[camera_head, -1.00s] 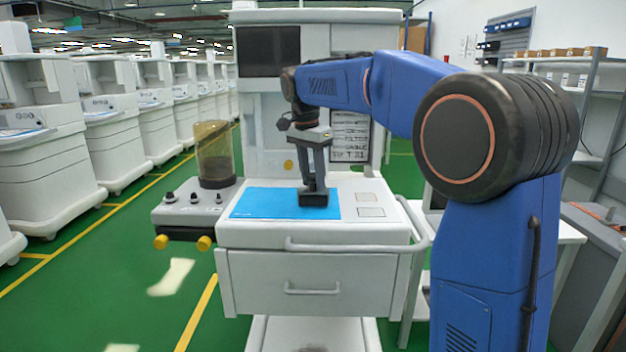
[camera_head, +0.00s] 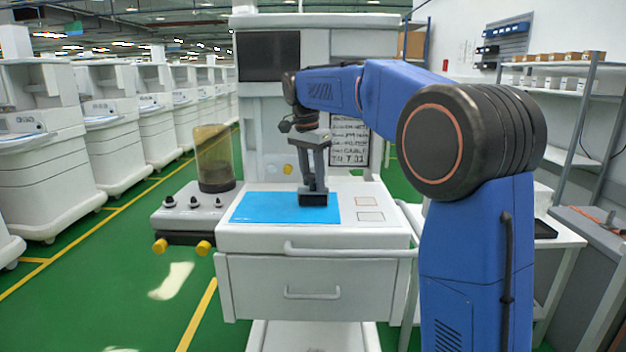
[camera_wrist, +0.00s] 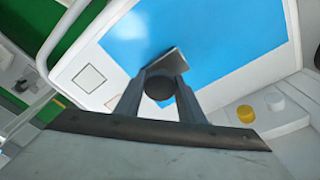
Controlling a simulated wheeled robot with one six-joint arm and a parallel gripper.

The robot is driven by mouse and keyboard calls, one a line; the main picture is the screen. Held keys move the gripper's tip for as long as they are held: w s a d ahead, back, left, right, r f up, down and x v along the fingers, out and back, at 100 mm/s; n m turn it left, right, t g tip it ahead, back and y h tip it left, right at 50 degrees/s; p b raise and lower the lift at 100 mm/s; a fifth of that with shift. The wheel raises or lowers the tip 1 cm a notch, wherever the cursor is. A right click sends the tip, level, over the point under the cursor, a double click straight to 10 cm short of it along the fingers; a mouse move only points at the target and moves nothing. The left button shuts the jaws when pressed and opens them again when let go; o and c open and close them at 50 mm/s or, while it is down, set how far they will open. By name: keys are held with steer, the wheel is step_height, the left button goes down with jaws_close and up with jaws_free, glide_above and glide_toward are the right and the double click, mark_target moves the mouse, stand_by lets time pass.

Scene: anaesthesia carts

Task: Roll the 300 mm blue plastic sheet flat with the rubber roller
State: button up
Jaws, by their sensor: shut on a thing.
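The blue plastic sheet (camera_head: 268,208) lies on the white top of the anaesthesia cart (camera_head: 345,236). It looks flat in the head view, and it also fills much of the upper wrist view (camera_wrist: 205,35). My gripper (camera_head: 313,182) points down over the sheet's right part and is shut on the dark rubber roller (camera_head: 313,199). The roller is at the sheet's right end, at or just above its surface; I cannot tell whether it touches. In the wrist view the roller (camera_wrist: 159,86) shows between the two fingers, near the sheet's edge.
A cylindrical amber canister (camera_head: 214,160) stands left of the sheet, beside knobs. Two square plates (camera_head: 369,208) lie right of the sheet. The cart's screen column (camera_head: 268,110) rises behind. A rail (camera_head: 340,250) runs along the front. A side table (camera_head: 560,236) stands at the right.

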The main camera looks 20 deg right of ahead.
steer(key=shift+w+d, duration=0.15)
steer(key=shift+w, duration=0.35)
steer(key=shift+w+d, duration=0.15)
steer(key=shift+w, duration=0.35)
steer(key=shift+w, duration=0.1)
steer(key=shift+w+d, duration=0.35)
steer(key=shift+w, duration=0.55)
steer(key=shift+w+d, duration=0.1)
steer(key=shift+w, duration=0.25)
steer(key=shift+w+d, duration=0.2)
steer(key=shift+w, duration=0.5)
steer(key=shift+w+d, duration=0.15)
steer(key=shift+w, duration=0.35)
steer(key=shift+w+d, duration=0.15)
steer(key=shift+w, duration=0.35)
